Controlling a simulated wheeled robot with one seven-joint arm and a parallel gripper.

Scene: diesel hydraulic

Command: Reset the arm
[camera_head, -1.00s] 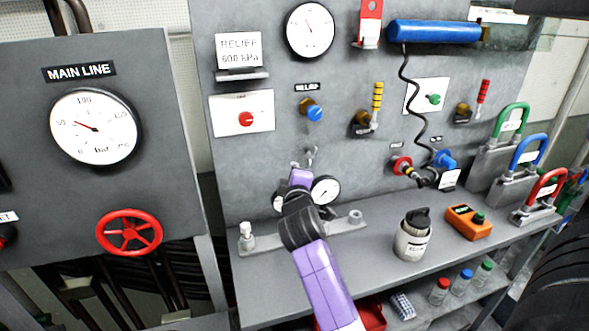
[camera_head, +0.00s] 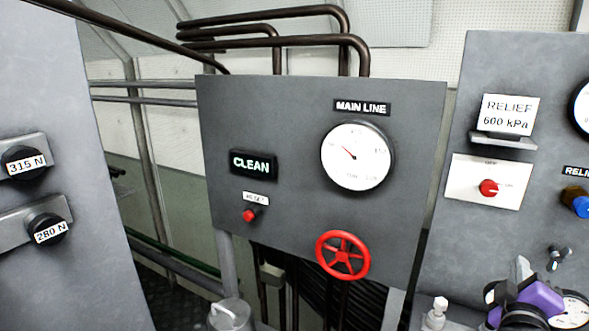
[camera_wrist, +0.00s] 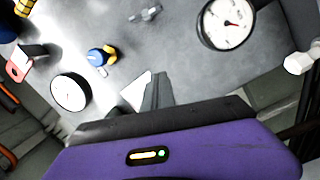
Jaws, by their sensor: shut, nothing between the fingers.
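My arm's purple end shows at the bottom right of the head view, in front of the right-hand grey panel (camera_head: 455,190). In the wrist view, my gripper (camera_wrist: 158,82) has its dark fingers together with nothing between them. Its purple body fills the bottom of that view, with a small lit indicator. The fingertips point toward the grey panel face; I cannot tell how far away it is. The fingertips are hard to make out in the head view.
The MAIN LINE panel (camera_head: 225,120) carries a round gauge (camera_head: 356,155), a red handwheel (camera_head: 343,254), a CLEAN sign (camera_head: 253,164) and a red button (camera_head: 249,215). Dark pipes (camera_head: 270,18) run above. In the wrist view, a gauge (camera_wrist: 228,23) and a blue knob (camera_wrist: 97,56) lie beyond the fingers.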

